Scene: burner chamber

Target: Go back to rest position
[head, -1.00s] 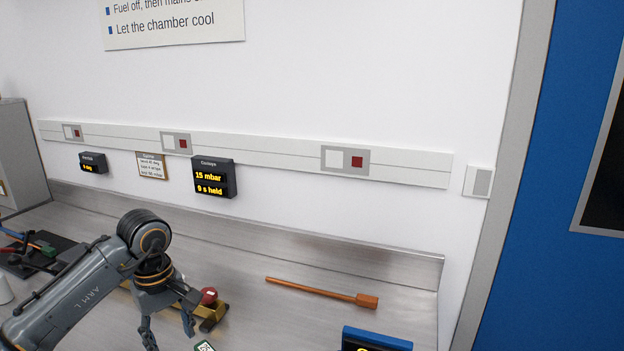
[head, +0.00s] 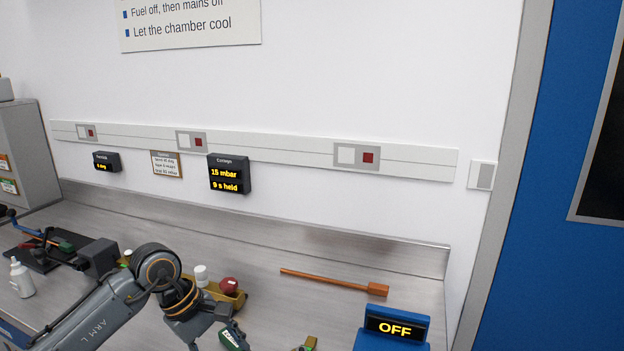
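My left arm comes in from the lower left. Its gripper (head: 208,335) hangs over the front of the steel bench (head: 330,312), partly cut off by the bottom edge, so the state of its fingers cannot be told. A green object with white marking (head: 233,337) shows just right of it; whether they touch is unclear. My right gripper is out of view.
Behind the gripper is a yellow holder (head: 238,299) with a red knob (head: 229,285). An orange-brown rod (head: 330,281) lies at the back right. A blue box reading OFF (head: 394,328) stands at the front right. A white bottle (head: 22,278) stands at left.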

